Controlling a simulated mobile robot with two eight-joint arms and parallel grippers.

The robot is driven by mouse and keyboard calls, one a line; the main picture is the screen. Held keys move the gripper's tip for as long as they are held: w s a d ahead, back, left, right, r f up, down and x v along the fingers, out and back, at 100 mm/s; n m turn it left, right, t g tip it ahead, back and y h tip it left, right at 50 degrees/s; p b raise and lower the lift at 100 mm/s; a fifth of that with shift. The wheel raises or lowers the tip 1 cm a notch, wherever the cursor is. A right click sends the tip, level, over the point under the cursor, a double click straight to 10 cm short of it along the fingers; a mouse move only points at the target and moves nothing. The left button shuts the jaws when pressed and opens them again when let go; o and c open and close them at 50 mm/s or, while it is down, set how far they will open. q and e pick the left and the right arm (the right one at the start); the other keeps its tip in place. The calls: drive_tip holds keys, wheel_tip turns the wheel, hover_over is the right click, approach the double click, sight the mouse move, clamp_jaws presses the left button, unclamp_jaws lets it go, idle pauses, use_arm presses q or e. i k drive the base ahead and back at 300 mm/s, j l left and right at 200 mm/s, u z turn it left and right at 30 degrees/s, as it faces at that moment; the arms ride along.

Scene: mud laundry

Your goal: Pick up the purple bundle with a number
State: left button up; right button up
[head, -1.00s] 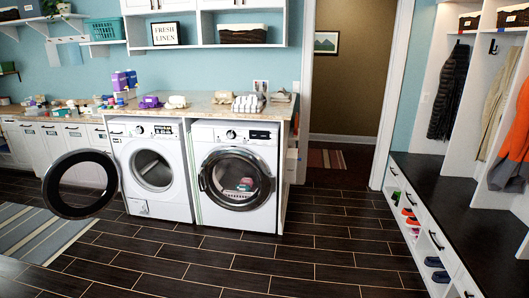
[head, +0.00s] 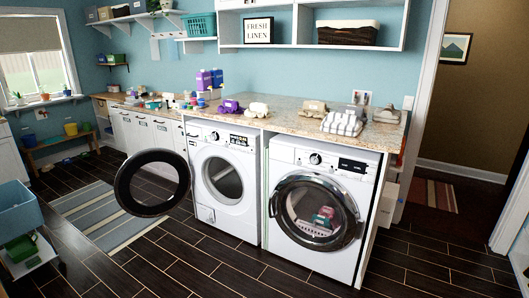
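The purple bundle (head: 230,107) lies on the speckled countertop (head: 285,121) above the left washing machine, in the head view. I cannot make out a number on it at this size. A cream bundle (head: 257,110) sits just to its right, and a tan bundle (head: 313,108) lies further right. Neither of my grippers shows in the view.
The left machine's round door (head: 152,183) hangs wide open into the room. The right machine (head: 318,210) is closed, with cloth inside. Purple boxes (head: 204,80) and a striped towel stack (head: 342,123) stand on the counter. Dark floor (head: 220,265) is clear in front.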

sight(230, 106)
drive_tip(key=i+j+u, duration=0.1)
drive_tip(key=i+u, duration=0.2)
drive_tip(key=i, duration=0.45)
drive_tip(key=i+l+u, duration=0.1)
drive_tip(key=i+u, duration=0.2)
drive_tip(key=i, duration=2.1)
